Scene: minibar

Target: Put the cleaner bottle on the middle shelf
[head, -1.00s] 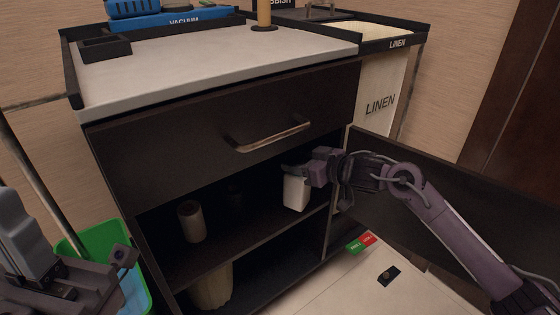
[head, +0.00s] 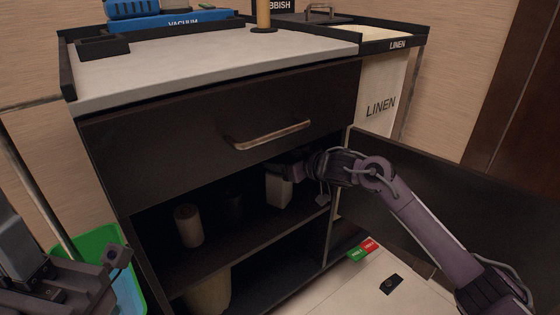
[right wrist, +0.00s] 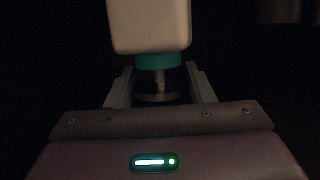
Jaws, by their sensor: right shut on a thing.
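The cleaner bottle (head: 279,190) is white and stands out against the dark inside of the cabinet, at the middle shelf (head: 262,228). My right gripper (head: 291,166) reaches in through the open front and is shut on the bottle near its top. In the right wrist view the bottle's white body (right wrist: 150,25) and teal collar (right wrist: 157,61) show, with the fingers (right wrist: 158,86) on both sides of the neck. I cannot tell whether the bottle's base touches the shelf. My left gripper (head: 88,283) is at the lower left, away from the cabinet; its jaw state is unclear.
The open door (head: 460,190) is on the right. A drawer with a handle (head: 270,136) is above. A green bucket (head: 95,243) stands at left.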

